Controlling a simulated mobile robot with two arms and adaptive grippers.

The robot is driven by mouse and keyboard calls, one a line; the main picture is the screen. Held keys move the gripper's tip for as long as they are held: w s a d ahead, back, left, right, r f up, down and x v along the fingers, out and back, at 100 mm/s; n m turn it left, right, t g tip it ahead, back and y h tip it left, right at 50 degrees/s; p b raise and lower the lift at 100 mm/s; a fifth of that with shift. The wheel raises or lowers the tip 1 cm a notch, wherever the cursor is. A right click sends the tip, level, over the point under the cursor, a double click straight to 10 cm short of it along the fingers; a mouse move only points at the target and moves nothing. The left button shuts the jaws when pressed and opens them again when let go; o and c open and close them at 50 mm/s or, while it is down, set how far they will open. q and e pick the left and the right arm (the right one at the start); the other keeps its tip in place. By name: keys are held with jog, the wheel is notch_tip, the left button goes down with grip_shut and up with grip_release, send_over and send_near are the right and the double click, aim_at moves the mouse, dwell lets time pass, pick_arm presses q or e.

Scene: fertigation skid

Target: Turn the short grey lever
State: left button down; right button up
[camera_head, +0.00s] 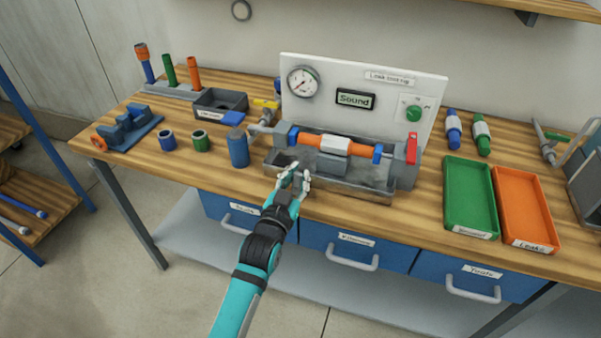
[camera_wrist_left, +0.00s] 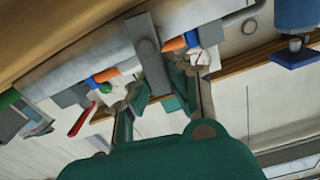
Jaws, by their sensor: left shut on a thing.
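My left gripper (camera_head: 294,178) is at the front left of the grey trough (camera_head: 345,185) of the test bench. In the left wrist view my left gripper (camera_wrist_left: 158,85) has its fingers on either side of the end of a short grey lever (camera_wrist_left: 148,42), and it is shut on it. The lever is a flat grey bar with a round pivot mark. In the head view the gripper hides most of the lever. My right gripper is not in view.
An orange pipe with a white middle (camera_head: 334,145) lies across the trough. A red lever (camera_head: 412,150) stands at its right end. A blue cup (camera_head: 238,149) stands close left of the gripper. Green (camera_head: 447,201) and orange (camera_head: 521,190) trays lie to the right.

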pick_arm(q)
jog(key=shift+a+n+p, duration=0.2)
jog(key=shift+n+p, duration=0.1)
jog(key=shift+n, duration=0.4)
jog(key=c, duration=1.2)
grip_release()
jog(key=v, duration=1.2)
